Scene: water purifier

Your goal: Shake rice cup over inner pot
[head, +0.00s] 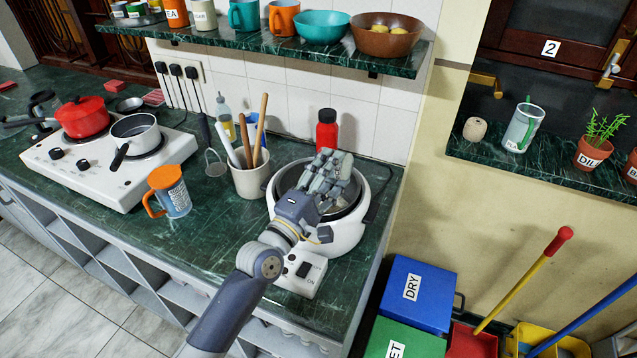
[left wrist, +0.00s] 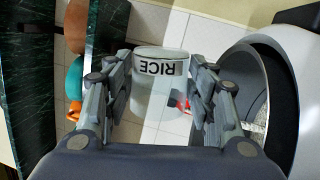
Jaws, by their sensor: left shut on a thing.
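My left gripper (head: 335,165) reaches over the open white cooker (head: 345,238) in the head view. In the left wrist view, a white cup marked RICE (left wrist: 160,68) sits between the two fingers, and the gripper is shut on it. The cup is hidden behind the gripper in the head view. The grey inner pot (head: 352,197) sits in the cooker, partly covered by the gripper. The pot also shows at the right of the left wrist view (left wrist: 238,85), with a pale patch inside. My right gripper is not in view.
A red bottle (head: 327,132) stands behind the cooker. A utensil crock (head: 250,178) and an orange-handled mug (head: 170,192) stand to its left. A shelf (head: 245,44) with bowls and mugs hangs above. The counter ends just right of the cooker.

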